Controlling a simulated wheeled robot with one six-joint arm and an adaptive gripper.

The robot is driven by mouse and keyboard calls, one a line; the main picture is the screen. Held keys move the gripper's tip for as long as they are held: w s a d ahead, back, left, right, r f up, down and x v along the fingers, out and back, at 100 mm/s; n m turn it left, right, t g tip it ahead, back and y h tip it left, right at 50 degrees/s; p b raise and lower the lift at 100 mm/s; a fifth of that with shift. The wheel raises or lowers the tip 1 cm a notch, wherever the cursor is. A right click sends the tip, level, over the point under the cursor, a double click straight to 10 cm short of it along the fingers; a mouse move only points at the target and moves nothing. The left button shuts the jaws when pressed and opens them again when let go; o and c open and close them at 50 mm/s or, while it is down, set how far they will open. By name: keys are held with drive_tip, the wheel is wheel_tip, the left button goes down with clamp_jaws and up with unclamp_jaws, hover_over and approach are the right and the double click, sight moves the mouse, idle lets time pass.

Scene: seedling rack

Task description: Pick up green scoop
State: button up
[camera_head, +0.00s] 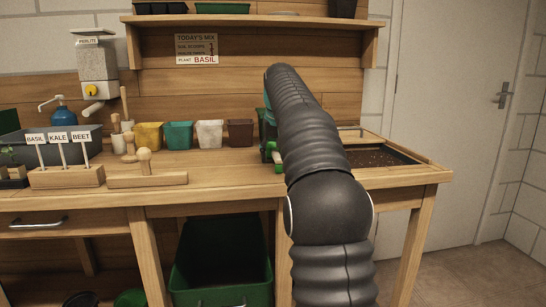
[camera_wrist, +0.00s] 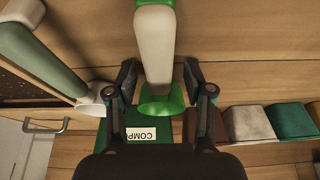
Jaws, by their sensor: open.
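In the wrist view, a scoop with a green bowl, the green scoop (camera_wrist: 163,101), has a cream handle with a green end. It lies between the two fingers of my gripper (camera_wrist: 160,78), which is open, with a gap on each side. Green parts of a scoop (camera_head: 270,150) show just left of my arm in the head view. My arm hides the gripper there. A second scoop (camera_wrist: 45,58) lies to the left in the wrist view, with a white bowl and a grey-green handle.
A green box labelled "COMP" (camera_wrist: 158,133) stands beyond the green bowl. Brown, white, teal and yellow pots (camera_head: 209,133) line the back of the bench. A soil bin (camera_head: 380,158) is sunk in the bench at right. A wooden tamper (camera_head: 147,179) lies at left.

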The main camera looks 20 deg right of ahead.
sight(274, 149)
drive_tip(key=shift+f, duration=0.1)
clamp_jaws()
idle(0.3)
wheel_tip(274, 149, up, 4)
drive_tip(key=shift+w+r+p, duration=0.1)
drive_tip(key=shift+r+p, duration=0.05)
drive_tip(key=shift+p, duration=1)
drive_tip(key=s+d+r, duration=0.1)
drive_tip(key=d, duration=0.2)
drive_tip(key=s+d+r, duration=0.2)
drive_tip(key=d, duration=0.1)
drive_tip(key=s+d+r+p, duration=0.1)
drive_tip(key=d+r, duration=0.1)
drive_tip(key=shift+s+d+r, duration=0.2)
drive_tip(key=shift+d+r, duration=0.05)
drive_tip(key=shift+d, duration=0.15)
drive_tip(key=shift+s+d+r, duration=0.45)
drive_tip(key=shift+d+r, duration=0.05)
drive_tip(key=shift+d, duration=0.3)
drive_tip(key=shift+s+r, duration=0.1)
